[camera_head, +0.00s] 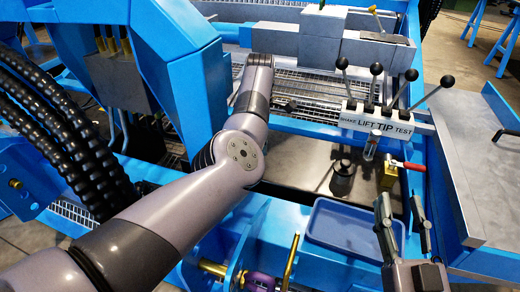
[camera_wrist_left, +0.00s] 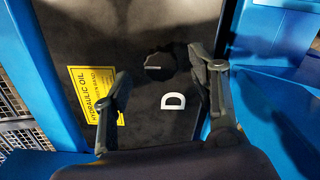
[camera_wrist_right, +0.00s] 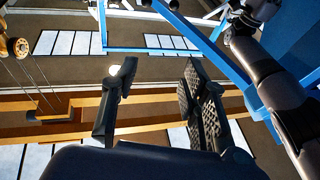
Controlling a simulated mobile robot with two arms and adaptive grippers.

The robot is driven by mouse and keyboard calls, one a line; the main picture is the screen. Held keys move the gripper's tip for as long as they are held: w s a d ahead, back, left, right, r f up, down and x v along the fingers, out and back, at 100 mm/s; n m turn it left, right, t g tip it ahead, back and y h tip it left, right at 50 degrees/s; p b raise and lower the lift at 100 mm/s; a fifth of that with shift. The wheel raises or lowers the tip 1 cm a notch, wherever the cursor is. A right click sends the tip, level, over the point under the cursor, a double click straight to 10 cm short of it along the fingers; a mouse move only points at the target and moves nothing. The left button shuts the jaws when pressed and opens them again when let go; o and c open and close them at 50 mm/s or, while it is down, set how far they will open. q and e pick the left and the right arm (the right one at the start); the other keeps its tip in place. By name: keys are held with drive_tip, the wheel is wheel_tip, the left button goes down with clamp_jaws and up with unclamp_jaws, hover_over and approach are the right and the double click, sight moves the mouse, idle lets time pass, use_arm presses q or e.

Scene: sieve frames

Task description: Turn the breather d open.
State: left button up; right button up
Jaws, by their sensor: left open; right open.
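Breather d is a black ridged knob (camera_wrist_left: 159,66) on a dark panel, with a white letter D (camera_wrist_left: 173,101) just below it in the left wrist view. My left gripper (camera_wrist_left: 158,74) is open, one finger left of the knob and one right of it. No contact shows, and the depth between fingertips and knob is hard to judge. In the head view the left gripper is not visible. My right gripper (camera_head: 402,203) is open and empty beside the blue tray; in the right wrist view (camera_wrist_right: 158,68) it points toward the ceiling.
A yellow hydraulic oil label (camera_wrist_left: 96,95) is left of the knob. Blue frame members border the panel.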

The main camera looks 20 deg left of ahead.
use_arm(q)
drive_tip(key=shift+f, duration=1.35)
use_arm(e)
drive_tip(key=shift+s+r+t+y, duration=0.15)
drive_tip(key=shift+s+r+t, duration=0.15)
drive_tip(key=shift+r, duration=0.25)
drive_tip(key=shift+s+r+t+y, duration=0.2)
drive_tip(key=shift+r+t, duration=0.25)
drive_tip(key=shift+r, duration=0.1)
drive_tip(key=shift+s+r+t+y, duration=0.15)
drive_tip(key=shift+s+r+t, duration=0.15)
drive_tip(key=shift+r, duration=0.25)
use_arm(q)
drive_tip(key=shift+c, duration=0.4)
drive_tip(key=c, duration=1.1)
use_arm(e)
drive_tip(key=shift+w, duration=0.1)
